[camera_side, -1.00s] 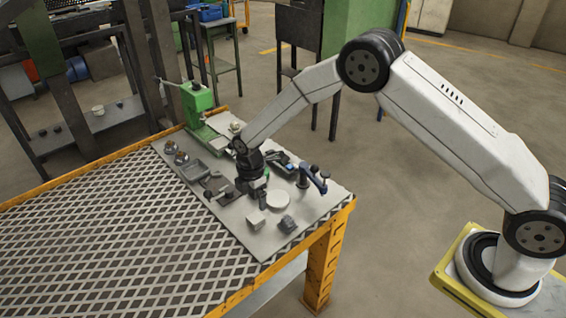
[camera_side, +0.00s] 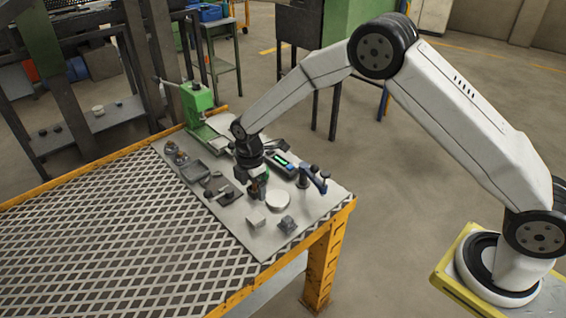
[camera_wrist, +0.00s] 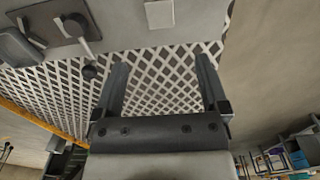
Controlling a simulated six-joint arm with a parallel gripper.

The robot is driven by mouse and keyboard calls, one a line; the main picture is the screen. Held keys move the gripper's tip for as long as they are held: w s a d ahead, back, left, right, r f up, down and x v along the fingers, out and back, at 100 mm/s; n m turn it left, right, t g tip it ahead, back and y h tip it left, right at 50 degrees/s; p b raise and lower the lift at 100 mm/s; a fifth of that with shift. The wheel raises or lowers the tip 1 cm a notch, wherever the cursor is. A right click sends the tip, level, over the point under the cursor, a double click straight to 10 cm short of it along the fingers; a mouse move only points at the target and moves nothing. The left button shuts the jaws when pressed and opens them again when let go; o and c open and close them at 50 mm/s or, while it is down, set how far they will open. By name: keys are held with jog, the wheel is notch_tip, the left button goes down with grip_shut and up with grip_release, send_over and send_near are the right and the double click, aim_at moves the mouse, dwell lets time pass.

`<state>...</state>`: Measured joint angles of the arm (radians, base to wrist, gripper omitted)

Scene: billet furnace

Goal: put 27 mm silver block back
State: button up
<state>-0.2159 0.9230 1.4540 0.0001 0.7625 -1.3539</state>
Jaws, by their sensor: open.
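A pale silver-grey block (camera_side: 256,219) sits on the grey work plate near its front edge. A darker grey block (camera_side: 287,224) sits to its right. I cannot read sizes, so which one is 27 mm is not certain. My gripper (camera_side: 259,194) is above the plate, just behind the pale block and left of a round white disc (camera_side: 280,200). In the wrist view my gripper (camera_wrist: 163,82) is open, with nothing between its fingers. A pale block (camera_wrist: 159,13) lies beyond the fingertips at the top edge there.
The plate (camera_side: 262,241) lies on a mesh-topped table (camera_side: 120,245) with an orange frame. A green press (camera_side: 197,103), a grey tray (camera_side: 194,171), a dark fixture (camera_side: 221,191), a device with a green display (camera_side: 284,161) and a blue-handled clamp (camera_side: 318,179) stand around my gripper.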

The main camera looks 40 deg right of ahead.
jog(key=s+d+r+m+t, duration=0.1)
jog(key=s+d+r+m, duration=0.2)
jog(key=s+m, duration=0.3)
jog(key=s+d+r+m, duration=0.4)
jog(key=s+m, duration=0.2)
jog(key=s, duration=0.3)
jog(key=s+d+r+m+t, duration=0.1)
jog(key=s+d+r+m, duration=0.3)
jog(key=s+m, duration=0.2)
jog(key=shift+s+d+t, duration=0.15)
jog(key=shift+s+t, duration=0.15)
jog(key=shift+s, duration=0.95)
